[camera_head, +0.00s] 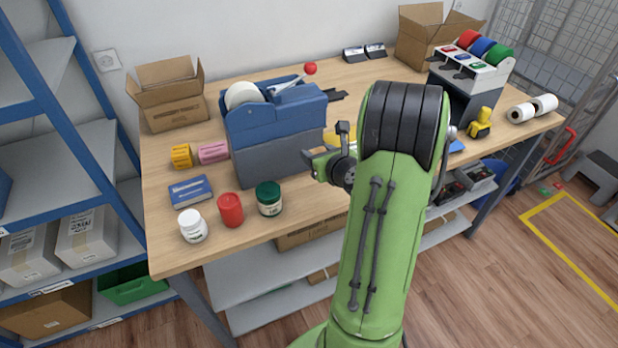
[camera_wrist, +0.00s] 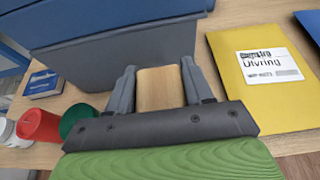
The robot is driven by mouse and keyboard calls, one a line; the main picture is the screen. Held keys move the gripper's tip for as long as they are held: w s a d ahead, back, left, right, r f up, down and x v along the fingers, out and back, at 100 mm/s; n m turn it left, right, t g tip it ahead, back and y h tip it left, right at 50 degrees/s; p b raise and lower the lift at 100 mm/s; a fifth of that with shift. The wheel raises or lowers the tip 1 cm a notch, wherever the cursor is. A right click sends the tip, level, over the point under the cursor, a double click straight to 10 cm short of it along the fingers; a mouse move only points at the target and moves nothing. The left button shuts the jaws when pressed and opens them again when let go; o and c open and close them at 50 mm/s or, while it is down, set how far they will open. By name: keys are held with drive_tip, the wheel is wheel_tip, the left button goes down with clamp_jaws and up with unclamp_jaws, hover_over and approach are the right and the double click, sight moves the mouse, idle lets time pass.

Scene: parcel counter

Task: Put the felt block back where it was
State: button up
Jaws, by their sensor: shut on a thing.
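My gripper (camera_wrist: 159,72) is shut on a small wood-coloured block (camera_wrist: 160,90), which sits between its two grey fingers in the wrist view. I take this to be the felt block; no felt side shows. In the head view my gripper (camera_head: 318,157) is over the front half of the counter, right of the blue and grey tape dispenser (camera_head: 275,130), and the block cannot be made out there. The dispenser's grey side (camera_wrist: 140,55) stands just beyond the fingers in the wrist view. Whether the block touches the counter cannot be told.
A yellow envelope (camera_wrist: 260,100) lies right of my gripper. A green-lidded jar (camera_head: 269,198), a red jar (camera_head: 230,209), a white jar (camera_head: 192,225) and a blue box (camera_head: 190,191) stand at front left.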

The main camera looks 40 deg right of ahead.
sight(318, 188)
wheel_tip(318, 188, down, 10)
drive_tip(key=b, duration=0.6)
drive_tip(key=shift+s+d+r, duration=0.1)
drive_tip(key=shift+s, duration=0.05)
drive_tip(key=shift+r, duration=0.15)
drive_tip(key=o, duration=1)
drive_tip(key=shift+o, duration=0.2)
